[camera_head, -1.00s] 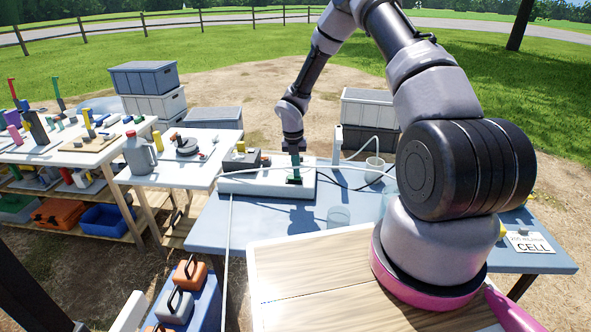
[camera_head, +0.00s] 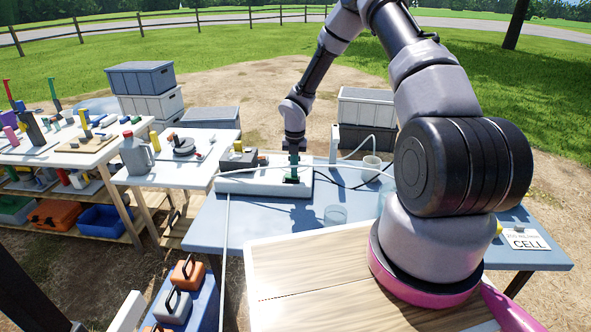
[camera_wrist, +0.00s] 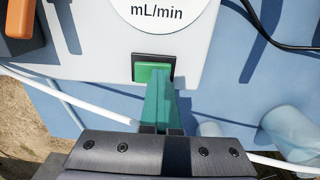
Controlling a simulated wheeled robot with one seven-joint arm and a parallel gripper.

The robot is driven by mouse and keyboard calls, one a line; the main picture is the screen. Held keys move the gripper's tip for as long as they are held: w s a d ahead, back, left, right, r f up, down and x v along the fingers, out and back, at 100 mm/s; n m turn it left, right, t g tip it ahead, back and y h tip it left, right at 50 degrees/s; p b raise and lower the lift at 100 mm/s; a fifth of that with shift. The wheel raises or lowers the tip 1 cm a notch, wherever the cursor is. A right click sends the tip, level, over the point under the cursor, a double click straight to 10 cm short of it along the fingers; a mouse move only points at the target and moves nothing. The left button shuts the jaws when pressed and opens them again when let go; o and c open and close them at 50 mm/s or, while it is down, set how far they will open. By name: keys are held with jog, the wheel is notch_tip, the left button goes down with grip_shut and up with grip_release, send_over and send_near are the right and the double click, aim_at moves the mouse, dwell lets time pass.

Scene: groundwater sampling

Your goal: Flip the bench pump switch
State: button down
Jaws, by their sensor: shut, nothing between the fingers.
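The white bench pump (camera_head: 235,186) sits on the blue-grey bench. In the wrist view its face (camera_wrist: 105,60) shows a round "mL/min" dial (camera_wrist: 160,14) and a green rocker switch (camera_wrist: 152,72) in a black frame. My gripper (camera_wrist: 157,88) has teal fingers, closed together and empty. Their tips overlap the lower edge of the switch in the wrist view; I cannot tell whether they touch or press it. In the head view my gripper (camera_head: 292,178) points down at the right part of the pump, and the fingertips hide some of the switch area.
A pale tube (camera_head: 340,167) and a dark cable run across the pump and bench. A white cup (camera_head: 371,168) and a clear beaker (camera_head: 336,215) stand to the right. An orange part (camera_wrist: 20,18) is at the wrist view's upper left.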

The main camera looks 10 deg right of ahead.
jog(key=shift+s+a+f, duration=0.1)
jog(key=shift+a+f, duration=0.2)
jog(key=shift+a, duration=0.15)
jog(key=shift+r, duration=0.45)
notch_tip(320, 180, up, 10)
jog(key=d, duration=0.1)
jog(key=shift+r, duration=0.25)
